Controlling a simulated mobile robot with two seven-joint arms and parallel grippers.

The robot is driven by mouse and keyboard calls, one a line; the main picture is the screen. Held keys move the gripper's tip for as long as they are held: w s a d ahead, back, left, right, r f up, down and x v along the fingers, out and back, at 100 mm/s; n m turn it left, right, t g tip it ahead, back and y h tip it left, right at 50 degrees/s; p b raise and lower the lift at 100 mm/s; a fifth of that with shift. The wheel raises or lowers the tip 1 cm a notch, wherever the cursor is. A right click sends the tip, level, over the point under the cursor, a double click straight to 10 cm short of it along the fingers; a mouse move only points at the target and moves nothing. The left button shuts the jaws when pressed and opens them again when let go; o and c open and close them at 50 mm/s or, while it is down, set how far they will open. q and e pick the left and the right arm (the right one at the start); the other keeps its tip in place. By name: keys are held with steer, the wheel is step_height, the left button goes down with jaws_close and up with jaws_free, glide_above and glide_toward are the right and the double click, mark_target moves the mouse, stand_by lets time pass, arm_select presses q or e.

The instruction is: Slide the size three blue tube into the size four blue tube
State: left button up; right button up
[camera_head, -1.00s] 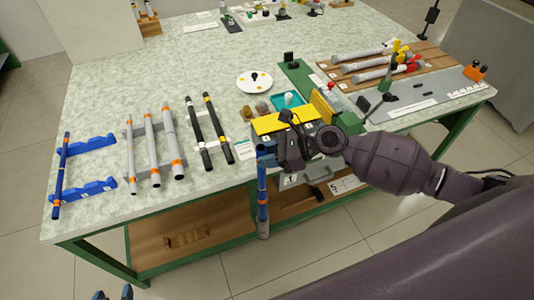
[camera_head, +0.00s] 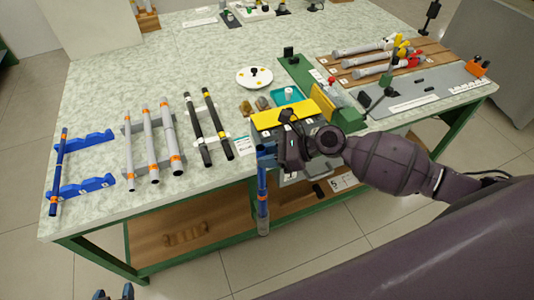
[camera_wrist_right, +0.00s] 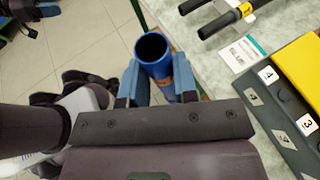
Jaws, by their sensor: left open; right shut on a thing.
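My right gripper (camera_head: 266,155) is shut on a blue tube (camera_head: 262,186) and holds it roughly upright in front of the table's near edge. This tube has an orange band and a grey lower end. In the right wrist view its open, hollow upper end (camera_wrist_right: 153,47) shows between the fingers (camera_wrist_right: 158,85). Another blue tube (camera_head: 60,165) with orange bands lies across the blue rack (camera_head: 88,187) at the table's left. I cannot read a size on either tube. My left gripper (camera_head: 113,294) is open at the bottom left edge, mostly cut off, apart from both tubes.
Grey tubes (camera_head: 152,148) and black tubes (camera_head: 198,135) lie on racks right of the blue rack. A yellow-topped numbered block (camera_head: 282,116) stands beside my right gripper. A wooden shelf (camera_head: 150,247) is under the green-framed table. Open floor lies in front.

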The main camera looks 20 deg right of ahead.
steer(key=o, duration=0.8)
steer(key=v, duration=1.1)
steer(key=shift+a, duration=0.1)
